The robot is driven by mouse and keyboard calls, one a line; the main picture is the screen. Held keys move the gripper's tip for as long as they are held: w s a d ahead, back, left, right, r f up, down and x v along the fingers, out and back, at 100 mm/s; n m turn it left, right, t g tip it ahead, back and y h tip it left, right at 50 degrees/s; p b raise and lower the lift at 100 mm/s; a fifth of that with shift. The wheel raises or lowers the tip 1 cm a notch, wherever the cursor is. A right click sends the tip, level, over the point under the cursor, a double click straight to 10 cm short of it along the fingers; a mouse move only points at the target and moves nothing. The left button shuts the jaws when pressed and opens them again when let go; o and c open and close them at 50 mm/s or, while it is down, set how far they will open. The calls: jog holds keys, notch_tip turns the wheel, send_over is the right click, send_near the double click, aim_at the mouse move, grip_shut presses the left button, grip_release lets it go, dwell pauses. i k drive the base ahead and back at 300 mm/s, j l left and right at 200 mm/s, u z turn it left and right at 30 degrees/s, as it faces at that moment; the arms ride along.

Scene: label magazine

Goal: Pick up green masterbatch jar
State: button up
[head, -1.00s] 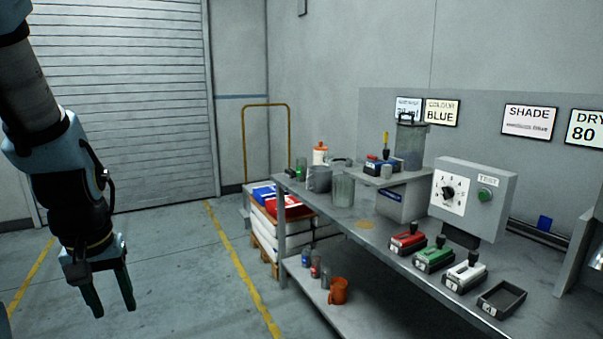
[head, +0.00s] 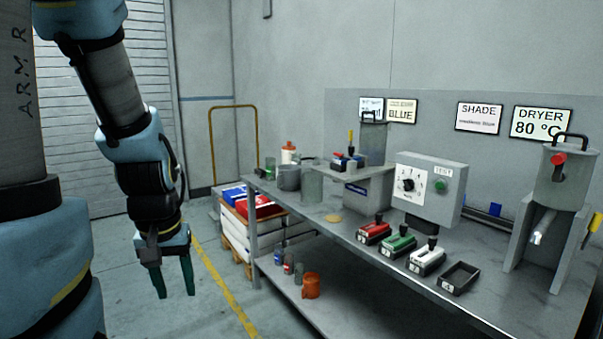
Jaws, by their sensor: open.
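A small clear jar with green contents (head: 270,167) stands at the far left end of the bench top (head: 340,232), beside a grey pot (head: 289,177). It is small in the picture, and I cannot read a label on it. My gripper (head: 175,284) hangs at the left with its two dark fingers pointing down, open and empty. It is in front of and left of the bench, well apart from the jar.
Several small jars (head: 288,266) and an orange jug (head: 311,286) stand on the lower shelf. Red, green and white units and an empty black tray (head: 458,277) line the bench front. A loaded pallet (head: 236,238) stands behind the bench's left end. The floor left of the bench is clear.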

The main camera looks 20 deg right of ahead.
aim_at(270, 162)
jog(key=i+j+z, duration=0.2)
jog(key=i+z, duration=0.15)
jog(key=i+j+z, duration=0.4)
jog(key=i+j, duration=0.5)
jog(key=i+j+z, duration=0.1)
jog(key=i+j, duration=0.45)
jog(key=i+j+z, duration=0.15)
jog(key=i+j, duration=0.35)
jog(key=j, duration=0.25)
jog(key=i+j, duration=1)
jog(key=i, duration=0.15)
